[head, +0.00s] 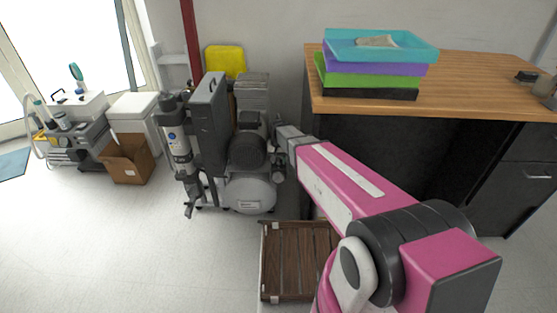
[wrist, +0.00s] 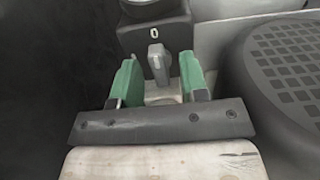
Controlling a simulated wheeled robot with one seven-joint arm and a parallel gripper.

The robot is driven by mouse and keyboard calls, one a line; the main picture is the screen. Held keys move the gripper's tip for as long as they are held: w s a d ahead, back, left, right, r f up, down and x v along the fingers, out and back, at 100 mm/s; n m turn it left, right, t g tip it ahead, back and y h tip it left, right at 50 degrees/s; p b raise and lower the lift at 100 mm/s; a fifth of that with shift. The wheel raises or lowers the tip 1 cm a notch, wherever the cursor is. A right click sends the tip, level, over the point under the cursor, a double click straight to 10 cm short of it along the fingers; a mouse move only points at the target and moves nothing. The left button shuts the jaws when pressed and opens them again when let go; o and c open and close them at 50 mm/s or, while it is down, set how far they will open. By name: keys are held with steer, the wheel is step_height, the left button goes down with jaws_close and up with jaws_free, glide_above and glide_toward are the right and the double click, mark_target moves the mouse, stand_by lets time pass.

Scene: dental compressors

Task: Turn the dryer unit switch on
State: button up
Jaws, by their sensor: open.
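The switch (wrist: 158,62) is a small grey lever below a black housing (wrist: 150,36) marked "0" in the wrist view. My gripper (wrist: 159,76) is open, with one green finger on each side of the lever; I cannot tell whether either touches it. In the head view, the compressor and dryer assembly (head: 249,150) stands on the floor by the wall, with a tall grey box (head: 208,118) at its left. My gripper (head: 283,138) reaches its right side. The switch cannot be made out in the head view.
A round grilled cover (wrist: 285,65) lies close right of my gripper. A wooden-topped counter (head: 470,85) with stacked trays (head: 372,70) stands at the right. A slatted wooden crate (head: 290,262) is on the floor.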

jaws_close()
steer(key=shift+n, duration=0.3)
steer(key=n, duration=0.3)
steer(key=shift+n, duration=0.3)
steer(key=n, duration=0.4)
steer(key=shift+n, duration=0.3)
steer(key=n, duration=0.9)
